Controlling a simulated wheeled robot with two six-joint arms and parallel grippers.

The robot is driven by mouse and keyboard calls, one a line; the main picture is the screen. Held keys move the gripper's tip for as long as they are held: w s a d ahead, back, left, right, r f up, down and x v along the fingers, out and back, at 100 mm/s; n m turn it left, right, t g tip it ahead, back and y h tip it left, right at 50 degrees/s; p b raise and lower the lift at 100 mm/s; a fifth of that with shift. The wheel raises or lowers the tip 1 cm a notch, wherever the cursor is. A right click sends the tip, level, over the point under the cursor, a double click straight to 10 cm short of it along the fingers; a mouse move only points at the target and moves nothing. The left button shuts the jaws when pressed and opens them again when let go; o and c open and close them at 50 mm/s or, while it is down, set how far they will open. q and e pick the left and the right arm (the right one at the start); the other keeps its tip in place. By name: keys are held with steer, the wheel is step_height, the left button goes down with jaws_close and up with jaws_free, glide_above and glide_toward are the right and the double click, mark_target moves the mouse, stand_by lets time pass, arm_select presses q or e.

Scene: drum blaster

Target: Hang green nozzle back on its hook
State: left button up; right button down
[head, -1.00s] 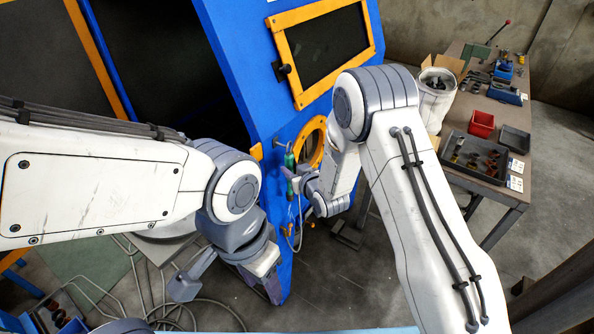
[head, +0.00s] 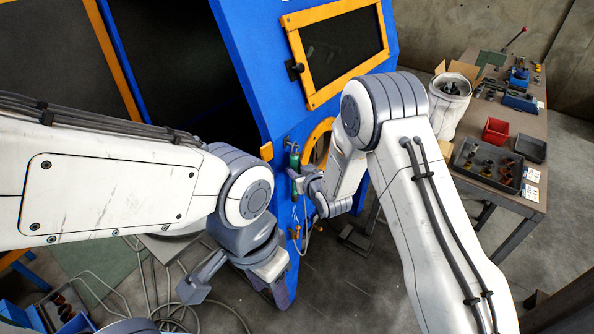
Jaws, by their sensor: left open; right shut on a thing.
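The green nozzle (head: 294,160) is upright against the front of the blue cabinet, with its hose (head: 305,232) hanging below. My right gripper (head: 297,174) is shut on the nozzle, coming from the right. The hook (head: 289,143) shows small and dark on the blue panel, right at the nozzle's top. I cannot tell whether the nozzle touches it or hangs on it. My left gripper (head: 237,290) is open and empty, low in front of the cabinet and apart from the nozzle.
The blue cabinet (head: 250,70) has an orange-framed window (head: 340,52) and a round orange-rimmed port (head: 318,135). A workbench (head: 470,120) at right holds a red bin (head: 496,131), a dark tray (head: 487,166) and a white bucket (head: 450,100). Hoses lie on the floor at lower left.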

steer(key=c, duration=0.5)
jaws_free()
steer(key=shift+s, duration=0.1)
steer(key=shift+s+d+r, duration=0.1)
steer(key=shift+s+d, duration=0.05)
steer(key=shift+s, duration=0.05)
steer(key=s+d+r+g+h+b, duration=0.1)
steer(key=s+g, duration=0.3)
steer(key=s, duration=0.9)
steer(key=s+d+r+n+g+h+b, duration=0.1)
steer(key=s+d+r+g+h+b, duration=0.1)
steer(key=s, duration=1.2)
steer(key=s+d+r+n+g+h+b, duration=0.1)
steer(key=s+d+r+g+b, duration=0.2)
steer(key=s, duration=1)
steer(key=g+b, duration=0.1)
steer(key=g, duration=0.2)
steer(key=shift+s+h, duration=0.3)
